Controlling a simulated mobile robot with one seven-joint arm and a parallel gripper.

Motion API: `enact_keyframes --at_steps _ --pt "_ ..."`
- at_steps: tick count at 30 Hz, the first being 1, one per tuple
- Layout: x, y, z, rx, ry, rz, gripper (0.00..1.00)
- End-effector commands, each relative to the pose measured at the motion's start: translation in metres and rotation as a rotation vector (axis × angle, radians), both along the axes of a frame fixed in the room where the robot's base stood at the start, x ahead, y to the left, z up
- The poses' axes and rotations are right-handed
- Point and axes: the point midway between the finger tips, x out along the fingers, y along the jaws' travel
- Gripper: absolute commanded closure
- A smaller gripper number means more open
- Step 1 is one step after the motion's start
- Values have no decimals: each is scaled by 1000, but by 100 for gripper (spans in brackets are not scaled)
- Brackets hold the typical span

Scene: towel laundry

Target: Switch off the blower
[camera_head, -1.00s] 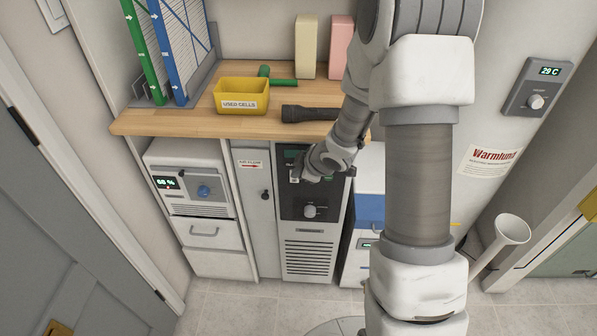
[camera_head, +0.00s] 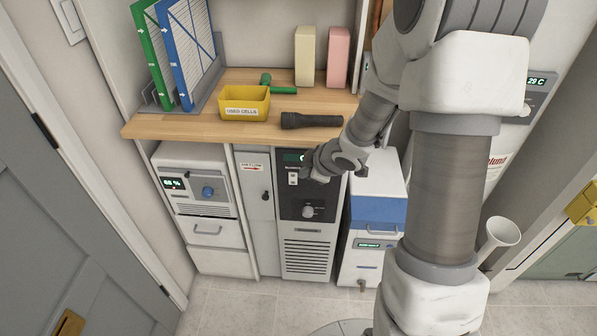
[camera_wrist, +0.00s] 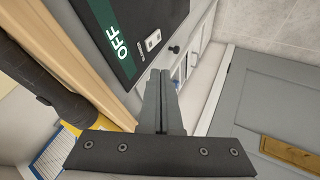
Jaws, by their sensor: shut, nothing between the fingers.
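The blower is the middle unit with a dark front panel (camera_head: 325,207) under the counter. Its display (camera_wrist: 118,42) reads OFF in the wrist view; in the head view my gripper partly hides it. A small light switch (camera_head: 293,179) sits below the display, and it also shows in the wrist view (camera_wrist: 153,40). A round knob (camera_head: 308,211) is lower on the panel. My gripper (camera_wrist: 161,73) is shut and empty, in front of the panel's upper part, to the right of the switch in the head view. I cannot tell the exact gap to the panel.
The wooden counter (camera_head: 180,128) overhangs the units. On it are a flashlight (camera_head: 312,121), a yellow bin (camera_head: 245,105) and a green-handled tool (camera_head: 280,89). A white unit with a dial (camera_head: 195,220) stands left and a blue-and-white unit (camera_head: 378,209) right. Floor in front is clear.

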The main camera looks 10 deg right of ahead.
Motion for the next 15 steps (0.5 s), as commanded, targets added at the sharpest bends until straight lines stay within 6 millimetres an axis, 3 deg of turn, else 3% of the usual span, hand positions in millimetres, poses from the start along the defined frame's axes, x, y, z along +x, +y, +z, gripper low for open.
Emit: enact_keyframes --at_steps 1,6,15 --pt "-3 -3 11 1 -1 -2 100" --pt "-9 -6 21 0 -1 -1 100" --pt "-11 -7 22 1 0 0 100"
